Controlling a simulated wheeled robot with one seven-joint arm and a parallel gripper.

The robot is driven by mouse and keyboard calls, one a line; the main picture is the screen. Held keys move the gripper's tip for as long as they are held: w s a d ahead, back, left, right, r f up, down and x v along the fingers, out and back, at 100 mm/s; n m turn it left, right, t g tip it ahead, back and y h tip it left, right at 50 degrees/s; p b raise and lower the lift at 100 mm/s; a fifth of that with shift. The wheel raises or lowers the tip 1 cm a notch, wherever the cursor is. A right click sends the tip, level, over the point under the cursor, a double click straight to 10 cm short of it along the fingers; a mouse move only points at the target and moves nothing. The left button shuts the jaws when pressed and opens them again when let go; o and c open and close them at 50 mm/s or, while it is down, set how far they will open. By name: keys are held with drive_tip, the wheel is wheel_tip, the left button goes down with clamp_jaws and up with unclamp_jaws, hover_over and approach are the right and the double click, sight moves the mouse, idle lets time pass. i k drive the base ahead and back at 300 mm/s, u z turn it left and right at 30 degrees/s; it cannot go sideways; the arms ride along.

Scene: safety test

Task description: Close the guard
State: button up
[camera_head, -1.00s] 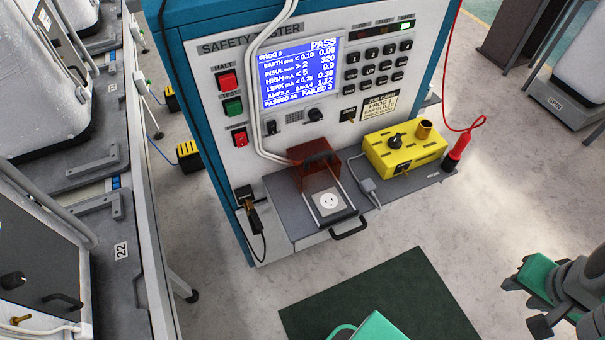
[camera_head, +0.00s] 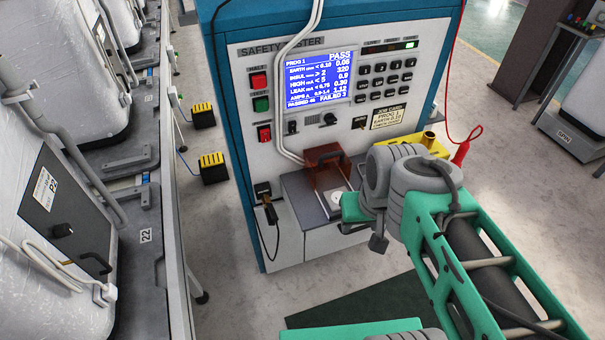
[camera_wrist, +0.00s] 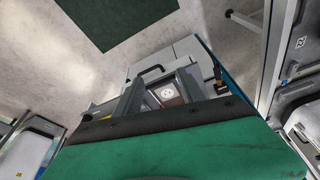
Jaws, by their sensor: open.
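The guard (camera_head: 325,168) is a translucent red-brown cover with a dark handle on the shelf of the safety tester. It stands raised at the back of the white socket (camera_head: 338,197), which shows uncovered in front of it. My gripper (camera_head: 358,209) is over the front right of the shelf, close to the socket, and partly hides it. In the wrist view my gripper (camera_wrist: 160,86) is open, with the socket (camera_wrist: 168,93) seen between its dark fingers. A small reddish part of the guard (camera_wrist: 173,103) shows behind the socket. I see no contact with the guard.
The tester panel (camera_head: 340,90) rises behind the shelf and its screen reads PASS. A yellow box (camera_head: 437,143) and a red probe (camera_head: 461,152) are right of the shelf, partly behind my arm. A black plug on a cable (camera_head: 270,212) hangs at left. A drawer handle (camera_wrist: 150,70) sticks out in front.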

sight(327, 161)
drive_tip(key=u, duration=0.95)
drive_tip(key=i, duration=0.4)
drive_tip(key=u, duration=0.6)
